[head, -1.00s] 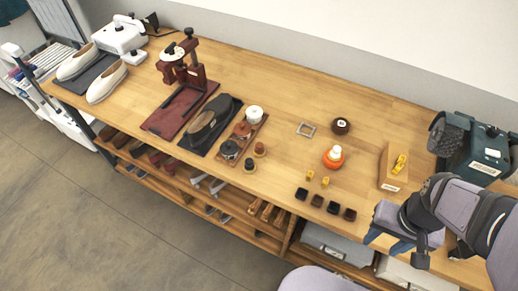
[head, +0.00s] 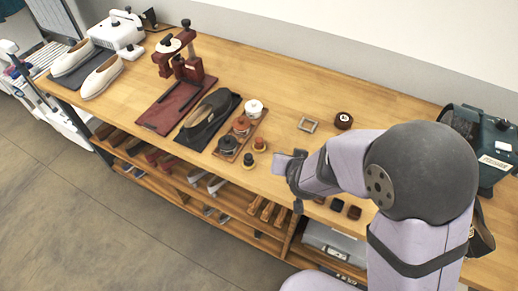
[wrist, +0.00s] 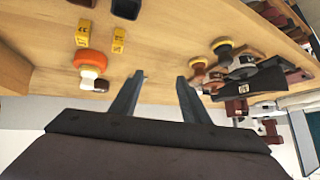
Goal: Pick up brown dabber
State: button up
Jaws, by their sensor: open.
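The brown dabber (head: 259,145) stands upright on the table, in front of the jar tray, in the head view. A dark dabber (head: 248,160) stands just beside it, nearer the front edge. In the wrist view the brown dabber (wrist: 198,65) is right of my gripper (wrist: 160,77), with the dark dabber (wrist: 222,46) beyond it. My gripper is open, with nothing between its fingers, and apart from the dabber.
A wooden tray (head: 224,157) of jars is close behind the dabbers, with a dark shoe (head: 208,115) to its left. The orange bottle (wrist: 90,62) and yellow blocks (wrist: 83,32) are left in the wrist view.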

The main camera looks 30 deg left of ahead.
aim_at(259, 142)
jog(key=s+a+t, duration=0.1)
jog(key=a, duration=0.2)
jog(key=s+a+f+t+b, duration=0.1)
jog(key=a, duration=0.2)
jog(key=s+a+f+n+t+y, duration=0.1)
jog(key=a, duration=0.1)
jog(key=shift+a+f+t+b, duration=0.15)
jog(key=shift+a+t+b, duration=0.15)
jog(key=shift+a+b, duration=0.1)
jog(key=shift+s+a+t, duration=0.45)
jog(key=shift+s+t, duration=0.05)
jog(key=p+x, duration=0.1)
jog(key=x, duration=0.1)
jog(key=p+x, duration=0.1)
jog(key=x, duration=0.2)
jog(key=shift+w+a, duration=0.15)
jog(key=shift+w, duration=0.2)
jog(key=shift+w+a+f, duration=0.2)
jog(key=shift+w, duration=0.25)
jog(key=shift+w, duration=0.1)
jog(key=shift+p+x, duration=1.4)
jog(key=shift+x, duration=1.1)
jog(key=shift+f, duration=0.1)
grip_shut()
